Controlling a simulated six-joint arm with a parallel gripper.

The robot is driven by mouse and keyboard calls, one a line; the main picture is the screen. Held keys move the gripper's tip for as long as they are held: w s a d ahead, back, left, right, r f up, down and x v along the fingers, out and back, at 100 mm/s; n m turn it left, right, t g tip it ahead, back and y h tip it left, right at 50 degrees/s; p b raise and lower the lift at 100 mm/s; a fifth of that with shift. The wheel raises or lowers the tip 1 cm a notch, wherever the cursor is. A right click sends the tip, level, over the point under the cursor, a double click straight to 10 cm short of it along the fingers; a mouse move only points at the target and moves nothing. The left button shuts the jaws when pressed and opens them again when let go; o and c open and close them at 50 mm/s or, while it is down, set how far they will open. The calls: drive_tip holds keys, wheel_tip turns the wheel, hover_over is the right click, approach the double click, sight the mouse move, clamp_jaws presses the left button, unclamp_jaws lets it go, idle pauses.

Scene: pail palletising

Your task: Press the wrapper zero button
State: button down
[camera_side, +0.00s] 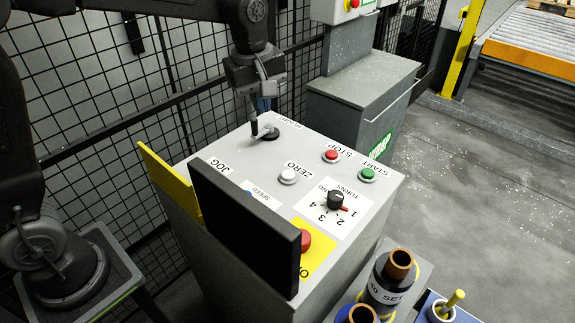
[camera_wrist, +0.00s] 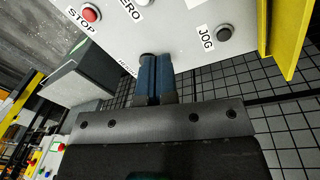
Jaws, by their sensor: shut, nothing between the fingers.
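The wrapper zero button (camera_side: 289,176) is a white round button beside the ZERO label on the grey console top. In the wrist view a white button (camera_wrist: 169,3) is cut by the top edge, next to the partly visible ZERO label. My gripper (camera_side: 263,107) has blue fingers pointing down over the back part of the console, by the HEIGHT lever (camera_side: 267,133). It is apart from the zero button, which lies nearer the side camera. In the wrist view my gripper (camera_wrist: 152,60) has its fingers together and empty, hiding most of the lever.
A red STOP button (camera_side: 331,156), green START button (camera_side: 367,174) and TURNS knob (camera_side: 336,200) stand on the console's right. A JOG button (camera_wrist: 223,33) shows in the wrist view. A dark upright panel (camera_side: 245,232) hides part of the console's front. Mesh fencing (camera_side: 130,90) stands behind.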

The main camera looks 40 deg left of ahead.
sight(287, 174)
drive_tip(key=w+d+f+n+g, duration=0.1)
drive_tip(key=w+f+n, duration=0.3)
drive_tip(key=w+f, duration=0.1)
drive_tip(key=shift+w+d, duration=0.35)
drive_tip(key=shift+d, duration=0.05)
drive_tip(key=shift+f, duration=0.15)
wheel_tip(287, 174, down, 14)
drive_tip(key=shift+r, duration=0.1)
idle(0.4)
drive_tip(key=shift+s+f, duration=0.15)
drive_tip(key=shift+f, duration=1.05)
wheel_tip(287, 174, up, 16)
drive_tip(key=shift+w+f, duration=0.2)
drive_tip(key=shift+w, duration=0.15)
